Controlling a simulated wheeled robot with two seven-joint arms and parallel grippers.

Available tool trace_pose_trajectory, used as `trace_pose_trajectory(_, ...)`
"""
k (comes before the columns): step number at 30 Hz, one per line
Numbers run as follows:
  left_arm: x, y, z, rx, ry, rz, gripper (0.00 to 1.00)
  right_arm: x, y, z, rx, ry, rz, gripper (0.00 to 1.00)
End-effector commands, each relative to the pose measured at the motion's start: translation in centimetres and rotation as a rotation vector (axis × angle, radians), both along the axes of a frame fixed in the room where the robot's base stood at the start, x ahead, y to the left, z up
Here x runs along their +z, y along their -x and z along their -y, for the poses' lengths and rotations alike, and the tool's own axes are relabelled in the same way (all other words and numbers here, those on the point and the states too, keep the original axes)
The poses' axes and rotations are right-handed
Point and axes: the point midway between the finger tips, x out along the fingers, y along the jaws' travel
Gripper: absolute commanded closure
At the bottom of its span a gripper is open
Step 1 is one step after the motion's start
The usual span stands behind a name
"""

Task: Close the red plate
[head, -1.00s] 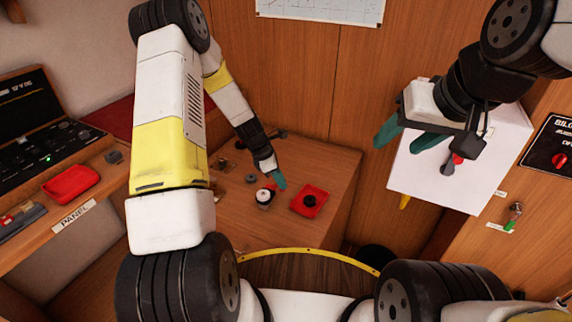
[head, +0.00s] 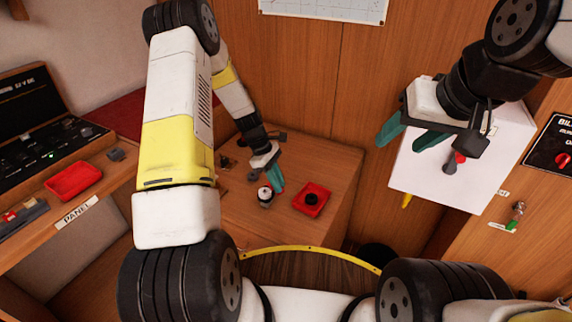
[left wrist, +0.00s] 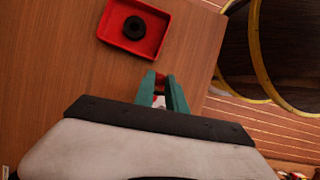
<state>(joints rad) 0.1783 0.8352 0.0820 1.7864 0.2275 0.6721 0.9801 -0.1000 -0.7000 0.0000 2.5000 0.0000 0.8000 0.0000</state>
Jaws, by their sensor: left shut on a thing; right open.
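A square red tray or plate (head: 321,191) lies on the wooden table top with a dark round piece in its middle. It also shows at the top left of the left wrist view (left wrist: 156,32). A small white container with a dark lower part (head: 265,197) stands just left of it. My left gripper (head: 276,184) is down at this container. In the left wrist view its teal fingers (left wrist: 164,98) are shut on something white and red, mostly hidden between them. My right gripper (head: 402,142) is open and empty, in front of a white box.
A second red tray (head: 74,180) sits on the panel shelf at the left. The white box (head: 425,175) with a red-tipped grey lever (head: 452,164) is on the right wall. Small dark parts lie behind my left gripper. The table's right side is clear.

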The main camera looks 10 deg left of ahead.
Motion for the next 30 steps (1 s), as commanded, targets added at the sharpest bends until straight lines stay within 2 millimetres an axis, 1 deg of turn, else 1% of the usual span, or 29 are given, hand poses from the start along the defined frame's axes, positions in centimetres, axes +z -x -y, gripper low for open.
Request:
trace_pose_trajectory(15, 0.0, 1.2, -1.9, -0.491, -0.001, 0.000, 1.00, 0.0, 0.0, 0.0, 0.000, 0.000, 0.000, 0.46)
trace_pose_trajectory(30, 0.0, 1.4, -4.0, -0.946, -0.001, 0.000, 1.00, 0.0, 0.0, 0.0, 0.000, 0.000, 0.000, 0.46)
